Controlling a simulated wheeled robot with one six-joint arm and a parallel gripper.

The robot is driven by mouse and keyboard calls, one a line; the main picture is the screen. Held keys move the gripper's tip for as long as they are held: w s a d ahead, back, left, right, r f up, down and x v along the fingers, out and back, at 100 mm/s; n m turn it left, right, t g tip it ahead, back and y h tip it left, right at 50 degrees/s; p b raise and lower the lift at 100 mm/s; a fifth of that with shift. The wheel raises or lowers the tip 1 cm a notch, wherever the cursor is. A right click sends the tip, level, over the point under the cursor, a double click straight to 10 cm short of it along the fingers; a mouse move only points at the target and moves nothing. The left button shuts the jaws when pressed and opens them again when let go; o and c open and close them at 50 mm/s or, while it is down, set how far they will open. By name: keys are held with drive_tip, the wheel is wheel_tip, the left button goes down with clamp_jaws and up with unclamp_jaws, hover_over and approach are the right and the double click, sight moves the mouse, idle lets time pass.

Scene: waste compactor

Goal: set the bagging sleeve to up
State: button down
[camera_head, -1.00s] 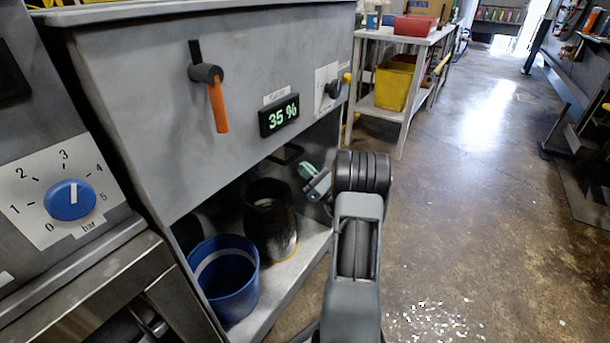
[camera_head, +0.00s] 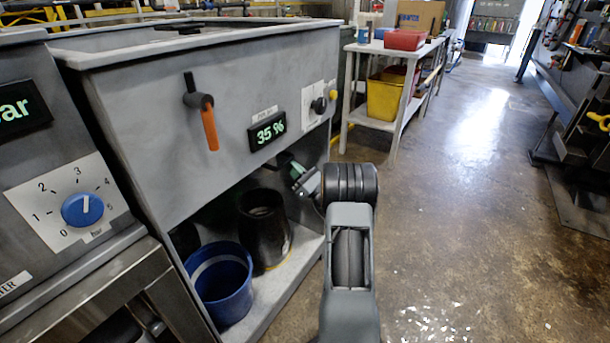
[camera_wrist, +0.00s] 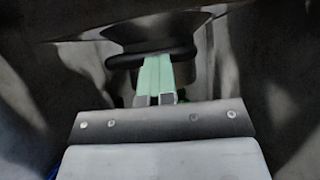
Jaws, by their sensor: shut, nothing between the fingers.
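My gripper (camera_head: 296,170) reaches under the right part of the grey compactor housing (camera_head: 235,80); its green fingers are shut and empty. In the wrist view the fingers (camera_wrist: 155,60) point at a black ring or collar (camera_wrist: 118,61) below a dark funnel shape. This collar looks like the bagging sleeve's rim. The fingertips overlap the collar in the picture; I cannot tell whether they touch it. A grey rounded body shows behind and below the collar. In the head view the sleeve is mostly hidden by the housing and my gripper.
An orange-handled lever (camera_head: 210,128) hangs down on the housing front, beside a display (camera_head: 267,130) reading 35 %. A black knob (camera_head: 318,105) is at right. A black container (camera_head: 264,240) and a blue bucket (camera_head: 218,285) stand on the lower shelf.

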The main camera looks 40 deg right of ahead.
drive_tip(key=r, duration=0.1)
drive_tip(key=a+r+p, duration=0.1)
drive_tip(key=shift+w+r+n+y, duration=0.2)
drive_tip(key=shift+r+n+y, duration=0.1)
drive_tip(key=shift+y, duration=0.1)
drive_tip(key=shift+d, duration=0.1)
drive_tip(key=w+f+v, duration=0.1)
drive_tip(key=v, duration=1.2)
drive_tip(key=shift+f+h, duration=0.4)
drive_tip(key=shift+f, duration=0.2)
drive_tip(key=shift+s, duration=0.15)
